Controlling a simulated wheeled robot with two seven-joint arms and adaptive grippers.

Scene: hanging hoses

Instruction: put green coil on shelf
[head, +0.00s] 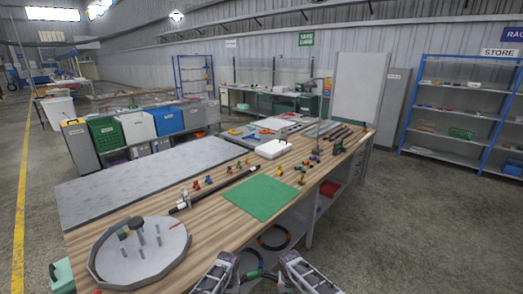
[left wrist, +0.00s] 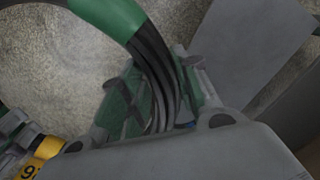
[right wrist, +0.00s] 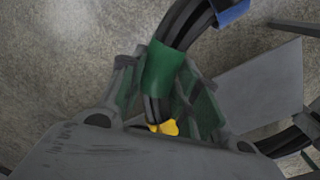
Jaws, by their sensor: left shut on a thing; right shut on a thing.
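The green coil is a bundle of black hose with green bands (left wrist: 112,12). In the left wrist view my left gripper (left wrist: 158,85) is shut around its black strands. In the right wrist view my right gripper (right wrist: 160,85) is shut on the coil at a green band (right wrist: 164,68), with blue and yellow tape near it. In the head view a small part of the coil (head: 262,276) shows low between my left gripper (head: 226,264) and my right gripper (head: 294,262). Much of the coil is hidden. Open shelf space lies under the workbench (head: 225,210).
A coil with orange bands (head: 275,238) lies under the bench, close ahead of my grippers. A red bin (head: 330,188) sits farther right there. A green mat (head: 262,198) and small fittings lie on the bench top. Blue store shelving (head: 462,110) stands at the right.

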